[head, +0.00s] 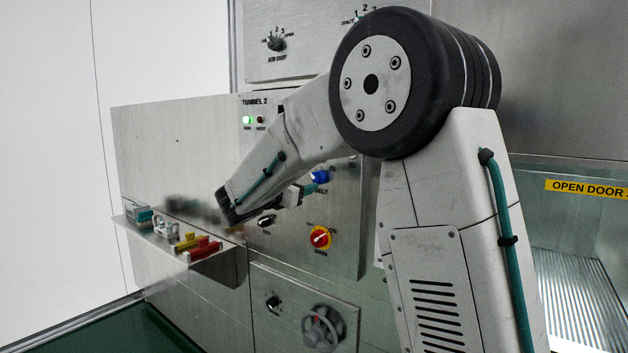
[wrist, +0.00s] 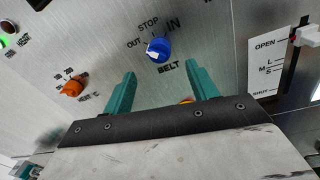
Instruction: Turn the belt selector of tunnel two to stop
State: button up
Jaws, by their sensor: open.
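The blue belt selector (wrist: 158,49) sits on the steel panel in the wrist view, with OUT, STOP and IN marked around its upper side and BELT below it. In the head view my gripper (head: 308,189) points at the panel beside the knob.
An orange heat knob (wrist: 72,88) is left of the fingers. A red-and-yellow main switch (head: 320,238) is below the selector. A slider scale (wrist: 268,65) with OPEN and SHUT is at right. A small shelf (head: 215,250) with coloured items juts out at left.

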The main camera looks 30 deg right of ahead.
aim_at(315, 178)
jog(key=x, duration=0.7)
jog(key=shift+w+d, duration=0.15)
jog(key=shift+d, duration=0.1)
jog(key=c, duration=0.9)
